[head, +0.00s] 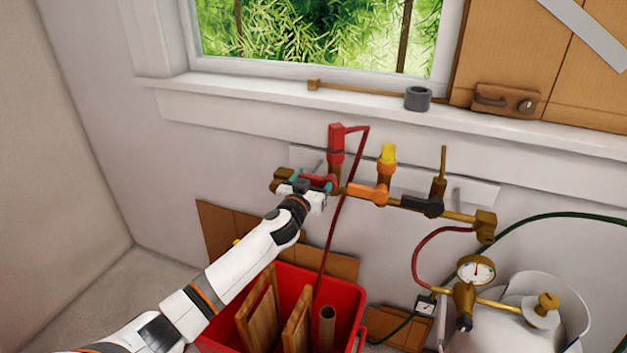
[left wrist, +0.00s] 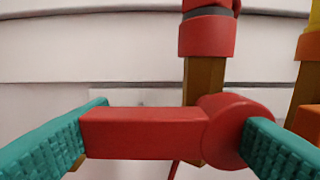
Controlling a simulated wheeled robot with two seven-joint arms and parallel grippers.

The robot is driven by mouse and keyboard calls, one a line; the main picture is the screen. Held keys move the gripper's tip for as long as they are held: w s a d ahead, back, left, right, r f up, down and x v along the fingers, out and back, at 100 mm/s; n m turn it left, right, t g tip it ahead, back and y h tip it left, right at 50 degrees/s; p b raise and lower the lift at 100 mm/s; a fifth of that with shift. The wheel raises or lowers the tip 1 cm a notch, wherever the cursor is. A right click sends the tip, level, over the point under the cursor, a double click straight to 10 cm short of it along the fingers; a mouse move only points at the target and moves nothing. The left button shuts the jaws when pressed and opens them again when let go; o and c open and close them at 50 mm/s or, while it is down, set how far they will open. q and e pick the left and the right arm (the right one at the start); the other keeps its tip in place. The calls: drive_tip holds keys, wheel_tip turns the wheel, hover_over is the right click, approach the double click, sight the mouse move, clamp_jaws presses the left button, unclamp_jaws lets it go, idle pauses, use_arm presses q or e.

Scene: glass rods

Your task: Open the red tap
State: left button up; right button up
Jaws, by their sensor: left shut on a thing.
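The red tap has a red lever (left wrist: 140,132) with a round hub at its right end. It lies level across the left wrist view, pointing left, roughly along the brass pipe. In the head view the red tap (head: 321,179) sits low on the pipe's left part, below a red hose connector (head: 336,145). My left gripper (head: 312,183) is shut on the red tap, with its teal fingers (left wrist: 170,145) at the lever's free end and at the hub. The gripper partly hides the tap in the head view. My right gripper is not in view.
An orange tap (head: 368,192) with a yellow connector and a black tap (head: 420,205) are along the pipe to the right. A red hose (head: 333,235) hangs beside my gripper. Below stands a red crate (head: 350,312) with wooden pieces. A gauge (head: 476,270) and white tank are at right.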

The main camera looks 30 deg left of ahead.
use_arm(q)
drive_tip(key=shift+c, duration=1)
